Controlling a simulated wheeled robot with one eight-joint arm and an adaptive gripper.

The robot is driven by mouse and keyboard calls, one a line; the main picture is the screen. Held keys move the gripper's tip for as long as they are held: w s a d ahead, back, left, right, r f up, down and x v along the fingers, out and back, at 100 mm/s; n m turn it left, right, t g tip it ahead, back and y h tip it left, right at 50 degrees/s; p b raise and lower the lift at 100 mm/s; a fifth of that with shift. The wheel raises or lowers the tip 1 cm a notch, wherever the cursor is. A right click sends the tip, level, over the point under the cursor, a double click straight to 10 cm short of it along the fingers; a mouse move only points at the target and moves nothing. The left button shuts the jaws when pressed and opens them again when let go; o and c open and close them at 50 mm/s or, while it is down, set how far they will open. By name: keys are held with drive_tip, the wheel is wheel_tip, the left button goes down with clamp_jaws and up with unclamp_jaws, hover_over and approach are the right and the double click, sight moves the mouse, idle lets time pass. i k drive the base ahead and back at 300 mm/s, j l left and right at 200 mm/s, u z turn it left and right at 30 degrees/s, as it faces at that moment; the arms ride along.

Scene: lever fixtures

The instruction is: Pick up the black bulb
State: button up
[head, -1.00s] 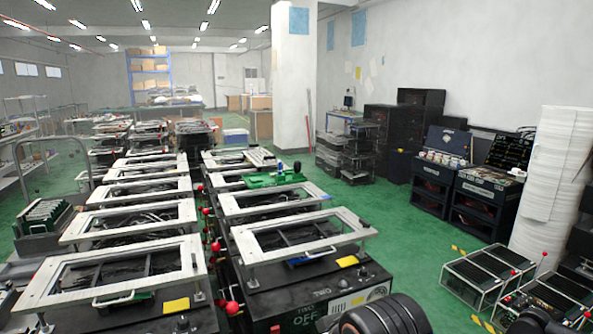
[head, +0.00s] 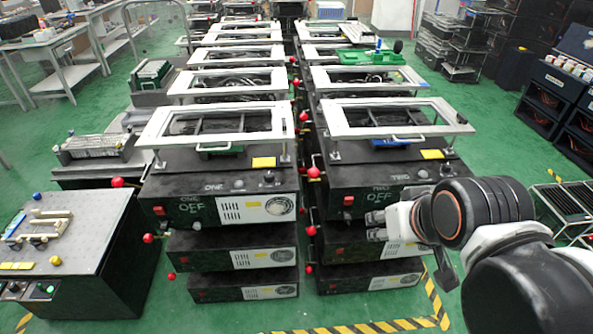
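No loose black bulb can be made out for certain. My gripper (head: 374,228) is at the right, in front of the lower part of fixture TWO. Its pale finger parts point left, and nothing is clearly seen between them. The black arm links hide part of TWO and the units below.
Red-ball levers (head: 313,172) stick out along the narrow gap between the two fixture rows. A dark bench (head: 90,235) with small parts stands at left. A black rack (head: 565,215) stands at right. Green floor with striped tape (head: 380,326) is clear in front.

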sight(398, 46)
drive_tip(key=i+l+z, duration=0.15)
drive_tip(key=l+z, duration=0.2)
drive_tip(key=i+l+z, duration=0.2)
drive_tip(key=l+z, duration=0.15)
drive_tip(key=i+l+z, duration=0.55)
drive_tip(key=z, duration=0.25)
drive_tip(key=i+l+z, duration=0.3)
drive_tip(key=z, duration=0.2)
drive_tip(key=i+l+z, duration=0.1)
drive_tip(key=i+z, duration=0.2)
drive_tip(key=z, duration=0.15)
drive_tip(key=i+u, duration=0.15)
drive_tip(key=i, duration=0.25)
drive_tip(key=i+l+u, duration=0.15)
drive_tip(key=i, duration=0.25)
drive_tip(key=i+j+u, duration=0.25)
drive_tip(key=u, duration=0.25)
drive_tip(key=i+u, duration=0.75)
drive_tip(key=u, duration=0.2)
drive_tip(key=i+l+u, duration=0.1)
drive_tip(key=i+u, duration=0.2)
drive_tip(key=u, duration=0.2)
